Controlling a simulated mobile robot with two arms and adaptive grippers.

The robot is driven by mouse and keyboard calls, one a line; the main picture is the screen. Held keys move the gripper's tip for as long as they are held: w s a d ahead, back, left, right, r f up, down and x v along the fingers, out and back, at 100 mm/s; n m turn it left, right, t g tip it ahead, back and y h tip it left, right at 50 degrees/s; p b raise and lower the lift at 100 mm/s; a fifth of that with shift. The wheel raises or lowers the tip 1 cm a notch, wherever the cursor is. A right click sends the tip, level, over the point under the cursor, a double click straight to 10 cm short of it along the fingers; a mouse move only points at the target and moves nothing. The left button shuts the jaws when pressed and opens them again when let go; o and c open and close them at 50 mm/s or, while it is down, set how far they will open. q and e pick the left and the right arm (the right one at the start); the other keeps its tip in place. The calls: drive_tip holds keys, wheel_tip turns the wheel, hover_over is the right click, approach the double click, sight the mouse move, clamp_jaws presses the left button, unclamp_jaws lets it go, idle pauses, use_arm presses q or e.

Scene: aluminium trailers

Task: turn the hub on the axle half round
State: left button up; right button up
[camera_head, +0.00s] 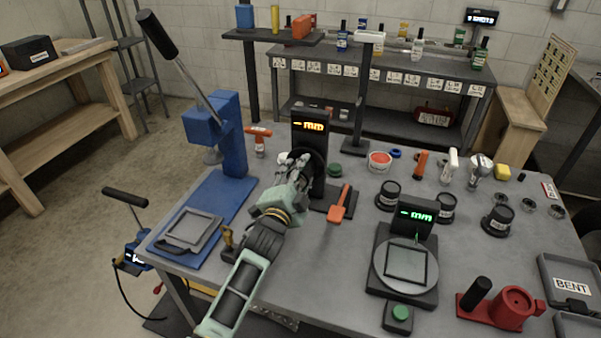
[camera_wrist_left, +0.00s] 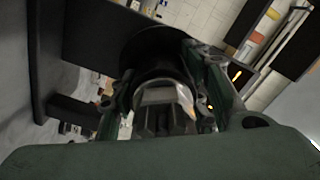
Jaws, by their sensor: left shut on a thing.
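A black upright stand (camera_head: 321,180) with an orange lit display is on the grey workbench. My left gripper (camera_head: 294,164) reaches up to its front face from the lower left. In the left wrist view the hub (camera_wrist_left: 165,98), a silver ring with a dark ribbed front, lies between the two fingers of my left gripper. A black round flange (camera_wrist_left: 160,52) is behind it. The fingers are shut on the hub from both sides. The axle is hidden behind the hub. My right gripper is not in view.
A blue lever press (camera_head: 228,135) stands left of the stand. An orange-handled tool (camera_head: 338,206) lies close on its right. A scale (camera_head: 404,262) with a green display is at front right. Several black round parts, a red fixture (camera_head: 500,303) and trays fill the right side.

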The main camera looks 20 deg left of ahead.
use_arm(q)
drive_tip(key=n, duration=0.3)
drive_tip(key=n+p, duration=0.1)
drive_tip(key=shift+d+f+n, duration=0.1)
drive_tip(key=shift+f+n, duration=0.15)
drive_tip(key=shift+n, duration=0.15)
drive_tip(key=n+p, duration=0.1)
drive_tip(key=n, duration=0.3)
drive_tip(key=shift+s+d, duration=0.1)
drive_tip(key=n+p, duration=0.1)
drive_tip(key=n, duration=0.3)
drive_tip(key=shift+n, duration=0.4)
drive_tip(key=shift+d+n, duration=0.1)
drive_tip(key=shift+n, duration=1.4)
drive_tip(key=o, duration=0.9)
drive_tip(key=shift+c, duration=0.2)
drive_tip(key=shift+o, duration=1.4)
drive_tip(key=shift+r, duration=0.2)
